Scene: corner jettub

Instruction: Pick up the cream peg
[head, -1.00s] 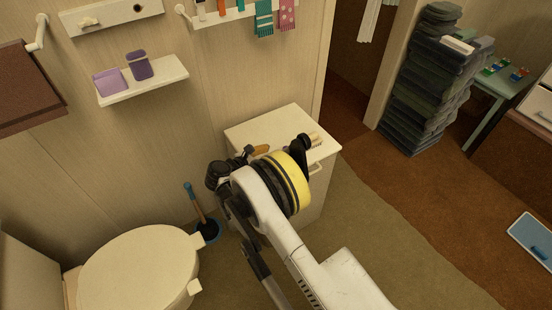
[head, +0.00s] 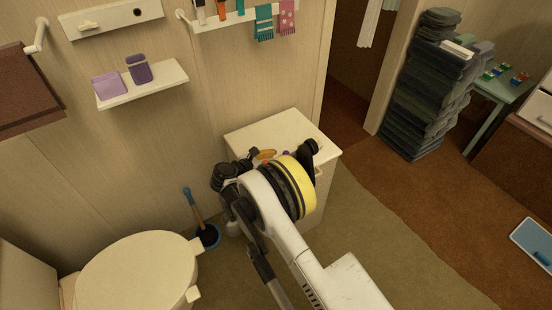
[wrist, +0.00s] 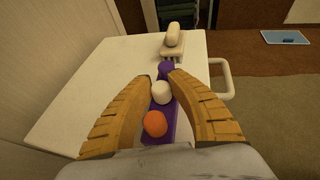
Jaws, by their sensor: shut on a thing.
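The cream peg (wrist: 161,92) is a short, rounded, pale peg on a purple strip (wrist: 157,133), between an orange peg (wrist: 155,124) and a purple peg (wrist: 166,69). In the wrist view my gripper (wrist: 162,78) has its two ribbed tan fingers closed in on both sides of the cream peg. I cannot tell whether the peg is clear of the strip. In the head view my wrist hides most of this, and only part of a tan finger (head: 265,154) shows over the white cabinet top.
The cabinet top (wrist: 95,85) is mostly bare on the left. A cream roller-like object (wrist: 174,38) lies beyond the strip, and a handle (wrist: 223,78) sticks out at right. In the head view a toilet (head: 140,275) and brush (head: 205,230) stand left; stacked dark towels (head: 420,100) stand right.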

